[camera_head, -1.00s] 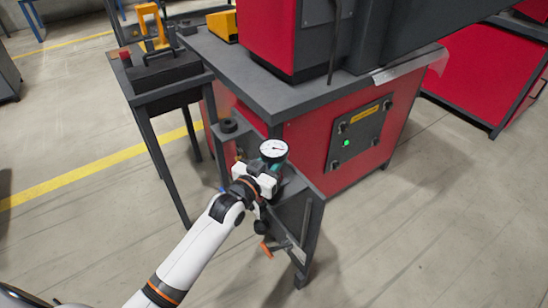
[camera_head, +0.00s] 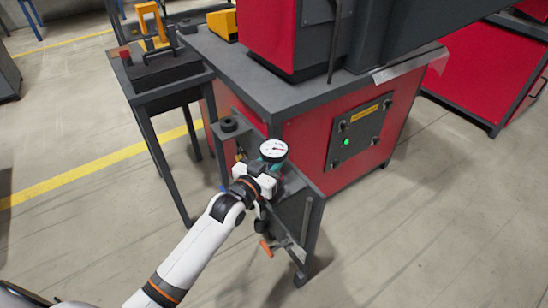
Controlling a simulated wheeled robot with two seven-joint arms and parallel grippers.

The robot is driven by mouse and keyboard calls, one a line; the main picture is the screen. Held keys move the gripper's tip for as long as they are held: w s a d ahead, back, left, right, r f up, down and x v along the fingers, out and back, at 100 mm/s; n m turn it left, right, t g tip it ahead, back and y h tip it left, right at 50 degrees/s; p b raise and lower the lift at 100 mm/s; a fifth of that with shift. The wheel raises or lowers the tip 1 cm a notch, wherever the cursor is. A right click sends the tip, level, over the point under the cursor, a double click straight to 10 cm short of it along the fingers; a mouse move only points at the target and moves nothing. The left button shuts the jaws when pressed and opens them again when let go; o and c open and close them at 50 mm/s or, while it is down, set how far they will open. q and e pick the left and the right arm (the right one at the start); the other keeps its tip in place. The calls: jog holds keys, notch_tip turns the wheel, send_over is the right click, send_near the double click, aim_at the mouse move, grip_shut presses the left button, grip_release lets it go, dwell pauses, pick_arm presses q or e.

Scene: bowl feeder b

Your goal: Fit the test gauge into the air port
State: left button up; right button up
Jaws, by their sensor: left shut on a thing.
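The test gauge (camera_head: 273,149) has a round white dial with a black rim and stands at my left gripper's tip. My left gripper (camera_head: 268,176) is white and dark and is shut on the gauge, above a small dark shelf on the side of the red machine. The gauge's lower end and the air port are hidden behind the gripper, so I cannot tell whether they touch. My right gripper is not in view.
A red machine with a dark top (camera_head: 270,90) stands behind, with a control panel (camera_head: 358,130) and a green light. A dark stand (camera_head: 165,75) is at the left. A black knob (camera_head: 228,125) and an orange-handled tool (camera_head: 267,248) are near the gripper. The floor at right is clear.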

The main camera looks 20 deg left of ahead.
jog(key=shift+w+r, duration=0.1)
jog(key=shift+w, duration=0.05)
pick_arm(q)
jog(key=shift+f, duration=0.1)
dwell(0.4)
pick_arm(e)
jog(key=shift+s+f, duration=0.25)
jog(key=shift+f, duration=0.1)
pick_arm(q)
jog(key=shift+f, duration=0.15)
dwell(0.4)
jog(key=shift+f, duration=0.1)
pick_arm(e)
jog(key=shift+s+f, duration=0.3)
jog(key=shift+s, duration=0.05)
pick_arm(q)
jog(key=shift+f+p, duration=0.1)
jog(key=shift+p, duration=0.2)
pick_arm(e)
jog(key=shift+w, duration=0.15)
